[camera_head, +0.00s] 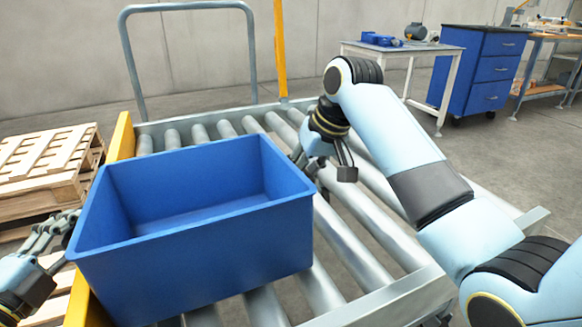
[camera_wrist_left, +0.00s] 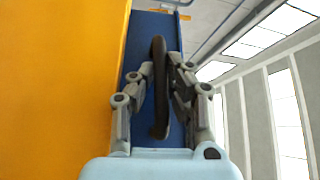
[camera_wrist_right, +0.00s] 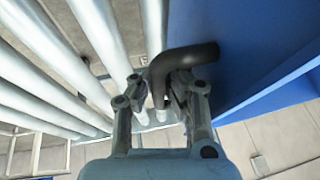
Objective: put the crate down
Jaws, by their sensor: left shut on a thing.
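The blue crate (camera_head: 195,250) is open-topped and looks empty. It is over the roller conveyor (camera_head: 355,260), roughly upright; whether its bottom touches the rollers is hidden. My left gripper (camera_head: 64,222) is at the crate's left side. In the left wrist view its fingers (camera_wrist_left: 166,85) are shut on a dark handle (camera_wrist_left: 158,95) beside the blue wall. My right gripper (camera_head: 335,165) is at the crate's right side. In the right wrist view its fingers (camera_wrist_right: 165,88) close around a dark bent handle (camera_wrist_right: 190,57) beside the blue wall.
A yellow side rail (camera_head: 122,140) runs along the conveyor's left edge, with stacked wooden pallets (camera_head: 45,165) beyond it. Bare rollers lie right of and behind the crate. A grey hoop frame (camera_head: 190,6) and yellow post (camera_head: 280,50) stand behind. A white table (camera_head: 400,48) is farther back.

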